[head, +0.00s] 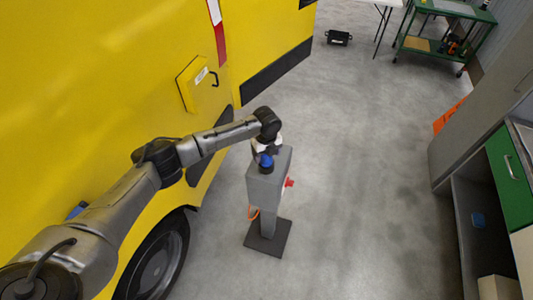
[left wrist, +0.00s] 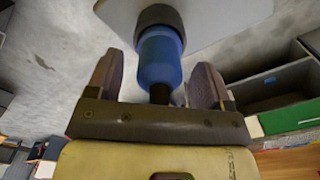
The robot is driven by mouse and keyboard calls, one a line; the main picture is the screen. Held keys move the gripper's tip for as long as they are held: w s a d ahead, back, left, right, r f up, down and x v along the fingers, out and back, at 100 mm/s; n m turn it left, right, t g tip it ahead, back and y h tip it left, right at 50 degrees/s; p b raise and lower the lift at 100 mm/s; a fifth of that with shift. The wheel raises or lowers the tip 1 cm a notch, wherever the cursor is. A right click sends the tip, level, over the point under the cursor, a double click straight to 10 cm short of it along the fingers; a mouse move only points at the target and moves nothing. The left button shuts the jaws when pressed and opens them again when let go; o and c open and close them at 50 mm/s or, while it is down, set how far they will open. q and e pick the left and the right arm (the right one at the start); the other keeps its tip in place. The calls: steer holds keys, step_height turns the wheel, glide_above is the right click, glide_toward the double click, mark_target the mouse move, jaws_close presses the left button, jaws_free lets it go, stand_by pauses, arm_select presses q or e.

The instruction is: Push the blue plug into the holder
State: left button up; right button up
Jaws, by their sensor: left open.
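The blue plug (head: 266,162) is at the top of a grey post (head: 268,188). In the left wrist view the blue plug (left wrist: 160,60) is lined up with a dark round holder (left wrist: 158,15) on a pale grey face. Its far end meets the holder; how deep it sits I cannot tell. A short dark stub shows at its near end. My left gripper (head: 266,147) is at the post top. In the left wrist view its open fingers (left wrist: 158,68) stand on either side of the plug, with a gap on both sides. My right gripper is out of view.
The post stands on a dark base plate (head: 268,238), with a red part (head: 289,182) and an orange cable (head: 253,212). A yellow vehicle (head: 110,70) fills the left. Cabinets (head: 500,180) line the right. The grey floor (head: 350,200) between is clear.

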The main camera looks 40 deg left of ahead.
arm_select(q)
step_height(320, 180, up, 14)
stand_by(0.7)
steer(key=shift+f, duration=0.1)
